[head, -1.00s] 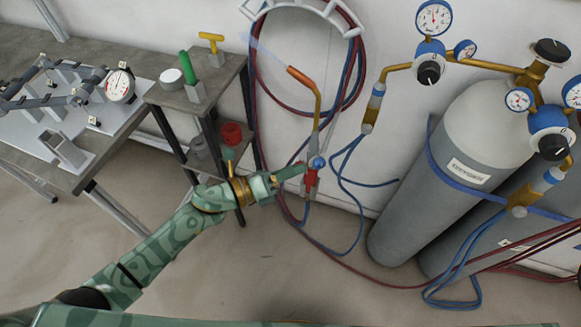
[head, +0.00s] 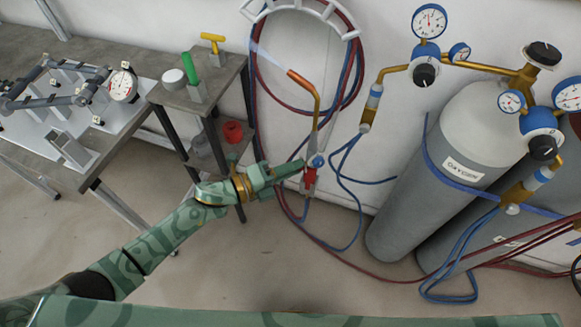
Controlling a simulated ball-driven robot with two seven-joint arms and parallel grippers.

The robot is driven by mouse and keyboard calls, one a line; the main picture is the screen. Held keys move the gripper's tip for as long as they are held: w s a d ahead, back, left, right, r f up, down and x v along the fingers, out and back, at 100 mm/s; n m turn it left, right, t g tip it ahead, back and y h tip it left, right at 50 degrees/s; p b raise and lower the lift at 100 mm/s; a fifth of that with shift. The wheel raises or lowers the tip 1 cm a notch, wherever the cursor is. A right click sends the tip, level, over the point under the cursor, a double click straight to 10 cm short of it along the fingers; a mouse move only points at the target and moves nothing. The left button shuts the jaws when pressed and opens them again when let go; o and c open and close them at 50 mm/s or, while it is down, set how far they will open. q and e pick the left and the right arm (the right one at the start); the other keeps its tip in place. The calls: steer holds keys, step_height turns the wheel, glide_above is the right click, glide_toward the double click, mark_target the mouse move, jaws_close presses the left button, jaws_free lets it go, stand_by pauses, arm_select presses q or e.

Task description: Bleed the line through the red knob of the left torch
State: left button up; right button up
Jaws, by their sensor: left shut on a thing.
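The left torch (head: 315,112) hangs upright against the white wall, with a copper tip bent to the upper left. A pale bluish flame streak (head: 268,57) extends from its tip. The torch's blue knob (head: 317,161) shows on its lower body, and its red knob (head: 310,178) is just below and to the left. My left gripper (head: 300,168) reaches in from the left and is shut at the red knob, with its fingers partly covering the contact. My right gripper is not in view.
A grey oxygen cylinder (head: 428,176) with gauges stands to the right, a second one beside it. Red and blue hoses (head: 342,238) hang below the torch. A small shelf stand (head: 205,92) and a bench with a frame jig (head: 75,125) stand left.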

arm_select(q)
steer(key=o, duration=1)
steer(key=shift+a, duration=0.1)
steer(key=v, duration=1.6)
